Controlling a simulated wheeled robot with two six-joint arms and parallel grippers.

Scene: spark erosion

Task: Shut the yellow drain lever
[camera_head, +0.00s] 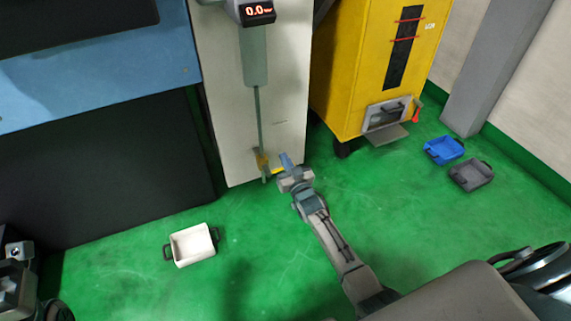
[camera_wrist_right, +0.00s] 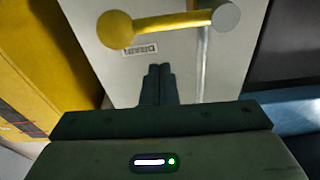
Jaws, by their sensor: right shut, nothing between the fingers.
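The yellow drain lever (camera_wrist_right: 165,24) lies roughly crosswise to the thin drain pipe (camera_head: 259,120). In the right wrist view it runs from a grey round pivot (camera_wrist_right: 226,17) to a large yellow knob (camera_wrist_right: 115,29). In the head view the lever (camera_head: 278,171) shows small, low on the pale cabinet, partly hidden by my gripper. My right gripper (camera_head: 286,160) is shut and empty. Its fingertips (camera_wrist_right: 159,70) are together, just beside the lever in the wrist view, with a visible gap. Parts of my left arm show at the lower left edge; its fingers cannot be made out.
The pale cabinet (camera_head: 221,60) stands behind the lever. A yellow cabinet (camera_head: 350,60) with a low open flap (camera_head: 388,135) stands to its right. A white tray (camera_head: 193,246), a blue tray (camera_head: 443,149) and a grey tray (camera_head: 471,175) lie on the green floor, otherwise mostly clear.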

